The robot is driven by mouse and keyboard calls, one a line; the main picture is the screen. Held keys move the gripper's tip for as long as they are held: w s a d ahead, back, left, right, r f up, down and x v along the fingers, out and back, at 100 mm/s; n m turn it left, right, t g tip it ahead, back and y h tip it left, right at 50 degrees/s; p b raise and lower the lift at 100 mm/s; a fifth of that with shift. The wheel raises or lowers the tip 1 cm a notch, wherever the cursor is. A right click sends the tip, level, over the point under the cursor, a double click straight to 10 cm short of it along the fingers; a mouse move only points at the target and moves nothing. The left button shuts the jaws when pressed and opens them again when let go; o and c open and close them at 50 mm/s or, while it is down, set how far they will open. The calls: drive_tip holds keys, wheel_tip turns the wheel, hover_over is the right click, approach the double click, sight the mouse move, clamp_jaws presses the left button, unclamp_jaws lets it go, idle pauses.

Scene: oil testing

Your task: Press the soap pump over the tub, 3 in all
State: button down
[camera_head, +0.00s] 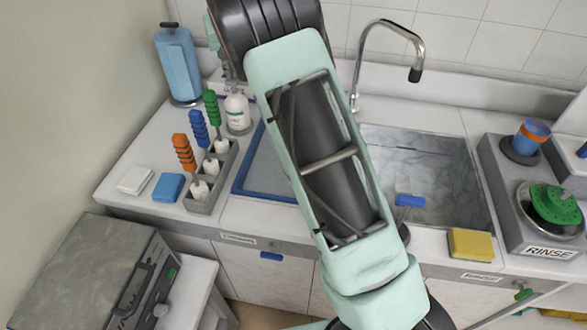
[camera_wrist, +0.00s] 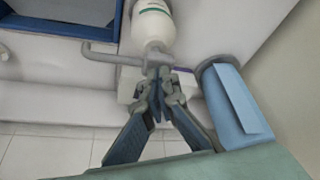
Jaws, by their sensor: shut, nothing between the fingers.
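The soap pump is a white bottle (camera_head: 237,112) with a green label, upright at the back of the counter, left of the blue-rimmed tub (camera_head: 236,188). In the wrist view the bottle (camera_wrist: 153,25) is at top centre, and its grey spout (camera_wrist: 98,58) points left, toward the tub's blue rim (camera_wrist: 68,30). My gripper (camera_wrist: 158,74) is shut and empty, its fingertips at the pump head. I cannot tell whether they touch it. In the head view my arm covers part of the tub and most of the gripper.
A rack (camera_head: 207,205) holds brushes with orange, blue and green handles in front of the bottle. A blue paper roll (camera_head: 177,65) stands behind left; it also shows in the wrist view (camera_wrist: 232,105). The sink (camera_head: 440,160) and tap (camera_head: 415,73) are to the right.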

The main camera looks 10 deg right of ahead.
drive_tip(key=shift+s+f, duration=0.1)
drive_tip(key=shift+f, duration=0.6)
drive_tip(key=shift+r, duration=0.2)
drive_tip(key=shift+r+p, duration=1)
drive_tip(key=shift+r, duration=0.4)
drive_tip(key=shift+f, duration=0.1)
drive_tip(key=shift+f+b, duration=0.9)
drive_tip(key=shift+f, duration=0.5)
drive_tip(key=shift+r+p, duration=1.2)
drive_tip(key=shift+r, duration=0.3)
